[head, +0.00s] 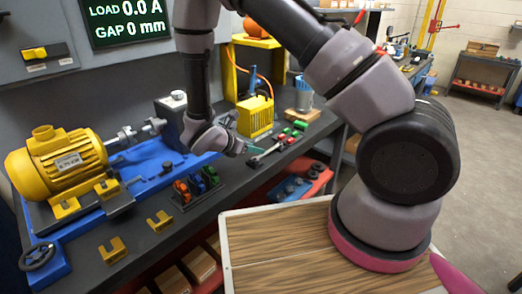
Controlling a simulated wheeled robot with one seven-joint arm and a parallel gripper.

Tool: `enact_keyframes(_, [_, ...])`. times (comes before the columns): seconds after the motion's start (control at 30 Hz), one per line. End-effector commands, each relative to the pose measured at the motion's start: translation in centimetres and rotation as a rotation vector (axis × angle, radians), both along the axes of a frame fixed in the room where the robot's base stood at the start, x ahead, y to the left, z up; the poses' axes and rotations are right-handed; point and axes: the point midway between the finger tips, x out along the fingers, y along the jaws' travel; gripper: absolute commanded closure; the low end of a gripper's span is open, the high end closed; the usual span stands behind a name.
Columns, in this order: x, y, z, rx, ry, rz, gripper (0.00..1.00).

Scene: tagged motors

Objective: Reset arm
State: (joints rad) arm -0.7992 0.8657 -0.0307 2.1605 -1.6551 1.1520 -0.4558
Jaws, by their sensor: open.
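My arm rises from its pink-ringed base at the right and bends down over the workbench. My gripper (247,148), at the end of the arm, hangs above the bench between the blue motor stand and the tools. It is small in the picture and partly hidden by my wrist. No object can be seen held in it. A yellow motor (62,160) with a tag lies on a blue bed (160,165) at the left.
A black rack (197,190) with orange, green and blue pieces stands below the wrist. Yellow brackets (160,220) lie on the dark bench (135,240). A yellow box (255,117) and a cup (303,97) stand behind the gripper. A screen (128,18) reads load 0.0 A, gap 0 mm.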

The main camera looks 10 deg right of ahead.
Motion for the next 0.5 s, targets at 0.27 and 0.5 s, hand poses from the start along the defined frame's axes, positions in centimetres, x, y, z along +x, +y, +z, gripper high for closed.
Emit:
enact_keyframes(0.27, [-0.8,0.5,2.5,0.037,-0.024,-0.062,0.49])
enact_keyframes(0.5, [-1.6,-4.1,10.6,0.277,-0.164,-0.449,0.49])
